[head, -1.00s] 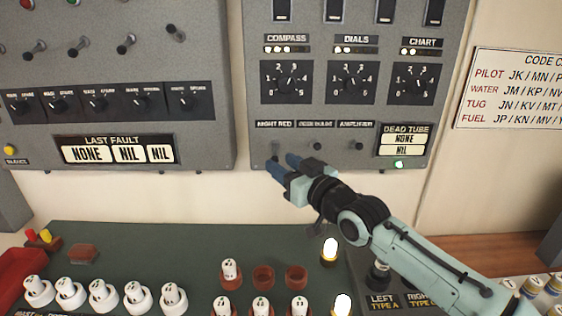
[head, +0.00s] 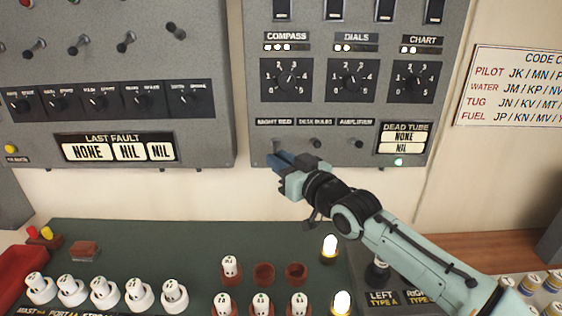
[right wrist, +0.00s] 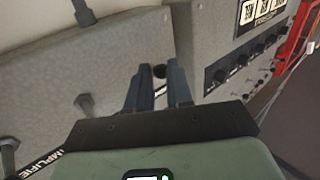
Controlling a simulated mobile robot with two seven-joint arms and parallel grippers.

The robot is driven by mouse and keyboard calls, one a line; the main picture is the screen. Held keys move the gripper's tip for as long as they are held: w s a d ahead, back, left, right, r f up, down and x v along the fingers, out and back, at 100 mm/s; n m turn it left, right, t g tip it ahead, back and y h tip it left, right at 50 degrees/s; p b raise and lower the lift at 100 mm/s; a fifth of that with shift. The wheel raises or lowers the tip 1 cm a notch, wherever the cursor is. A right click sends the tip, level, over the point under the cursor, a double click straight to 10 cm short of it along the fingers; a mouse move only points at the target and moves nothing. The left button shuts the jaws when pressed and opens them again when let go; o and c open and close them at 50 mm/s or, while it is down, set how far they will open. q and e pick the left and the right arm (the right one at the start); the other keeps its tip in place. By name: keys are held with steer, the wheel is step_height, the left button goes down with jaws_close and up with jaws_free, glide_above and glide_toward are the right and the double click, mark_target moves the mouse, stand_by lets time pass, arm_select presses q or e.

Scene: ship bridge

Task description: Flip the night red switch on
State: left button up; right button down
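The night red switch (head: 276,145) is a small grey lever under its label on the right wall panel, leftmost in a row of levers. My right gripper (head: 274,160) is just below and in front of it in the head view. In the right wrist view my right gripper (right wrist: 160,78) has its two dark fingers a narrow gap apart. The dark round tip of a lever, which looks like the night red switch (right wrist: 158,71), shows at that gap, just beyond the fingertips. Whether they touch it I cannot tell. My left gripper is not in view.
The desk bulbs lever (head: 316,143) and amplifier lever (head: 358,144) stand close by to the right. The left wall panel (head: 210,120) is beside. Below is a green desk (head: 190,240) with white pegs and lit bulbs.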

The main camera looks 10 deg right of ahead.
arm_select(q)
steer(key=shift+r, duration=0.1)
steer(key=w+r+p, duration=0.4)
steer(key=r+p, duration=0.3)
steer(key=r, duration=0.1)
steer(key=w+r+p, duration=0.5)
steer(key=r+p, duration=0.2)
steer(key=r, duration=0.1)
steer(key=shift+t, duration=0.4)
arm_select(e)
steer(key=r+m+g, duration=0.1)
steer(key=r+g, duration=0.1)
steer(key=g, duration=0.1)
steer(key=r+m+g+h, duration=0.1)
steer(key=r+m+g, duration=0.1)
steer(key=g, duration=0.1)
steer(key=shift+w+r+m+g, duration=0.2)
steer(key=shift+r+m+g, duration=0.1)
steer(key=shift+r, duration=0.1)
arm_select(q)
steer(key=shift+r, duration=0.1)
arm_select(e)
steer(key=c, duration=1.1)
jaws_free()
steer(key=shift+f, duration=0.1)
